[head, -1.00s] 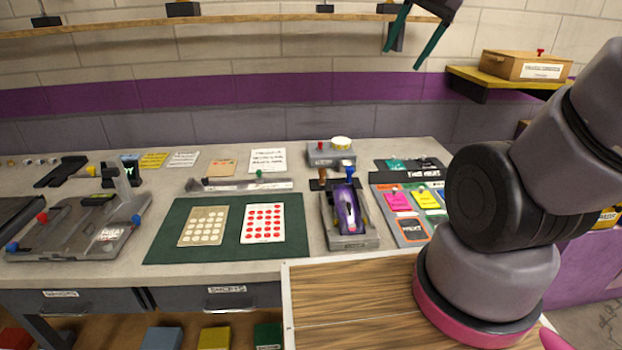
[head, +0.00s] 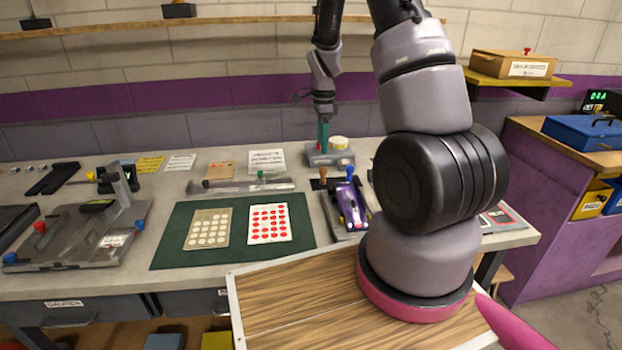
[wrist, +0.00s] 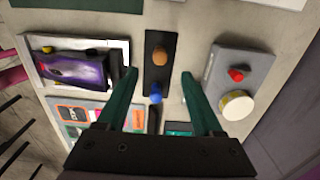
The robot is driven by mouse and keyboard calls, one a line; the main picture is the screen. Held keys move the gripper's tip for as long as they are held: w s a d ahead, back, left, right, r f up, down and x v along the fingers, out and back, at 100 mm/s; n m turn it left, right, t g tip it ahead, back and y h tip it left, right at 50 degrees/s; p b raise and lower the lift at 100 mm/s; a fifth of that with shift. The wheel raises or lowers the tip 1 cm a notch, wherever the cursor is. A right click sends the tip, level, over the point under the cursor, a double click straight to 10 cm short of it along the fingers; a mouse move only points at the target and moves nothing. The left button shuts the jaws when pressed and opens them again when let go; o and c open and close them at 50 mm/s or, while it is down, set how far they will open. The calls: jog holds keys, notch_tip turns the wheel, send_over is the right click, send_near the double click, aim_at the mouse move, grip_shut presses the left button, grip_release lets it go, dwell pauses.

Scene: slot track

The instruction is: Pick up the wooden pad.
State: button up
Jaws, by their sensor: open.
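A brown, wood-coloured knob (head: 323,174) stands on a dark strip at the back of the bench. It is the likeliest wooden pad in sight, though its shape is too small to be sure. In the wrist view the brown knob (wrist: 160,57) sits beside a blue knob (wrist: 155,95) on the same dark strip. My gripper (head: 323,138) points down over the back of the bench. In the wrist view my gripper (wrist: 159,75) is open and empty, its teal fingers either side of the strip, apparently above the knobs.
A purple slot car (head: 350,204) lies in a grey cradle close by. A grey box (head: 318,158) with a red button and a pale roll (head: 338,142) stands near the fingers. A green mat (head: 175,240) with two dotted cards lies to the left.

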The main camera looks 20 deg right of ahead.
aim_at(323, 168)
notch_tip(323, 168, down, 6)
jog(key=shift+a+r, duration=0.1)
jog(key=shift+r, duration=0.05)
jog(key=f, duration=0.5)
jog(key=shift+d+f, duration=0.3)
grip_shut()
